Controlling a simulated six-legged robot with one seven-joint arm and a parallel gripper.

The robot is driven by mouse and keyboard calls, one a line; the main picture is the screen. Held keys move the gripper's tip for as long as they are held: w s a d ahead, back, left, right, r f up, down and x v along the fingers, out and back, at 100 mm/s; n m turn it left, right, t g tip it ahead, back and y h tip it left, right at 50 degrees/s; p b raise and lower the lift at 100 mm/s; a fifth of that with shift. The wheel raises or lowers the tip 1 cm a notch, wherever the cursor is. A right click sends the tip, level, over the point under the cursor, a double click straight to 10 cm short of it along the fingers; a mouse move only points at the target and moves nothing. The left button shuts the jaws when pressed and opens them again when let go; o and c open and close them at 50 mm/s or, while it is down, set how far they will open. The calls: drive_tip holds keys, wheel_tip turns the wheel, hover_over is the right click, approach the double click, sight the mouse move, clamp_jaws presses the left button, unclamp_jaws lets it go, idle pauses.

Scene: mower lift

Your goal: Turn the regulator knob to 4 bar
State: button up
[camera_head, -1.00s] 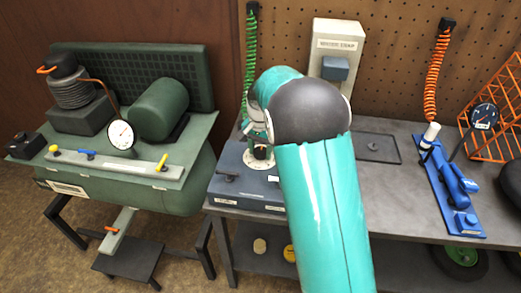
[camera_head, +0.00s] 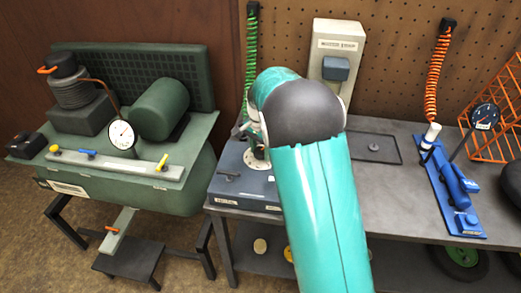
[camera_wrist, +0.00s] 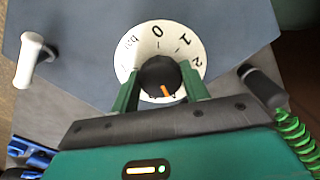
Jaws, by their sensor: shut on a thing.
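The regulator knob (camera_wrist: 159,75) is black with an orange pointer line, set in a white dial (camera_wrist: 127,60) marked "bar", with 0, 1 and 2 readable. The pointer is toward the lower right of the wrist view, on the side near my gripper; the dial marking there is hidden. My gripper (camera_wrist: 162,86) has its green fingers on both sides of the knob and is shut on it. In the head view the dial (camera_head: 256,160) shows partly beneath my gripper (camera_head: 250,139), on the blue-grey regulator box (camera_head: 228,186); my arm covers its right part.
A white-tipped lever (camera_wrist: 34,55) and a black fitting with a green coiled hose (camera_wrist: 292,130) flank the dial. A green compressor with a gauge (camera_head: 121,135) stands left. A blue tool unit (camera_head: 452,190) lies on the bench (camera_head: 390,200) at right.

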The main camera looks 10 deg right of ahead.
sight(260, 151)
drive_tip(key=o, duration=1)
drive_tip(key=shift+c, duration=0.2)
wheel_tip(260, 151, up, 14)
drive_tip(key=shift+f, duration=0.1)
